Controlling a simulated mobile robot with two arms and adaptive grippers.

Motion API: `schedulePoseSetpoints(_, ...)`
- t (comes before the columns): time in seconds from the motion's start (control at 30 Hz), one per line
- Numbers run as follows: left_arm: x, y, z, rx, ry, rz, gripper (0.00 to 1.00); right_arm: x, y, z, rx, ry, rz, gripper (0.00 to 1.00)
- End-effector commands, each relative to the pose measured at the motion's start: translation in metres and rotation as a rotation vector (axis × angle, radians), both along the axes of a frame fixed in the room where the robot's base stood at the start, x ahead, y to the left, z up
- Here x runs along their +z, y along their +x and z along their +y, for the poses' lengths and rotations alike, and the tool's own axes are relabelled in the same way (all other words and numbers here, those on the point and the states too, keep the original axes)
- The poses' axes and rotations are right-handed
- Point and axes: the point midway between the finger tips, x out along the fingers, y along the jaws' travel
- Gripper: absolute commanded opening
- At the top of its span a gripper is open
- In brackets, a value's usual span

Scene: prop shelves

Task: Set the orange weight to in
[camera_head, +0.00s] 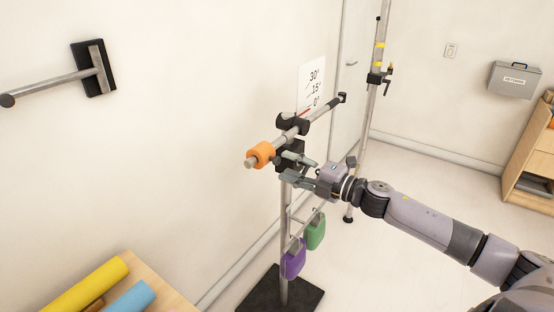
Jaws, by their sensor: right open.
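The orange weight (262,153) is a short cylinder around the near end of a grey bar (323,113). The bar is tilted and sits on top of a metal stand (283,240). A bit of the bar sticks out beyond the weight. My right gripper (284,167) comes in from the right, its open fingers pointing at the stand's head just right of the weight. The fingers look empty and apart from the weight, though their depth is hard to tell. My left gripper is not in view.
A card with 30°, 15° and 0° marks (311,86) is on the wall behind the bar. Purple (293,260) and green (315,232) weights hang below. A wall-mounted rod (50,88) juts out at left. A table with yellow and blue rolls (160,296) stands front left.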

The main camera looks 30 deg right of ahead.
Motion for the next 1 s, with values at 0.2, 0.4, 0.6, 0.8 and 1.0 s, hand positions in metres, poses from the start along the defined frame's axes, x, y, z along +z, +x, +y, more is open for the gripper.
schedulePoseSetpoints(0.2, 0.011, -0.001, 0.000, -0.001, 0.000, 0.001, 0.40, 0.004, 0.023, 0.009, -0.001, 0.002, -0.004, 0.41)
schedulePoseSetpoints(0.4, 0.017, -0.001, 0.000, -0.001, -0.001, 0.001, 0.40, 0.002, 0.037, 0.015, -0.001, 0.001, -0.002, 0.41)
schedulePoseSetpoints(0.6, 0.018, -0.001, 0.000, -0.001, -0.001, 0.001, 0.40, 0.001, 0.042, 0.018, 0.001, -0.001, 0.001, 0.41)
schedulePoseSetpoints(0.8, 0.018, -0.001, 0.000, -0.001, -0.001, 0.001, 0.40, 0.000, 0.042, 0.018, 0.001, -0.001, 0.001, 0.41)
schedulePoseSetpoints(1.0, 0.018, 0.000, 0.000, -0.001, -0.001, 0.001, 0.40, 0.000, 0.042, 0.018, 0.001, -0.001, 0.000, 0.30)
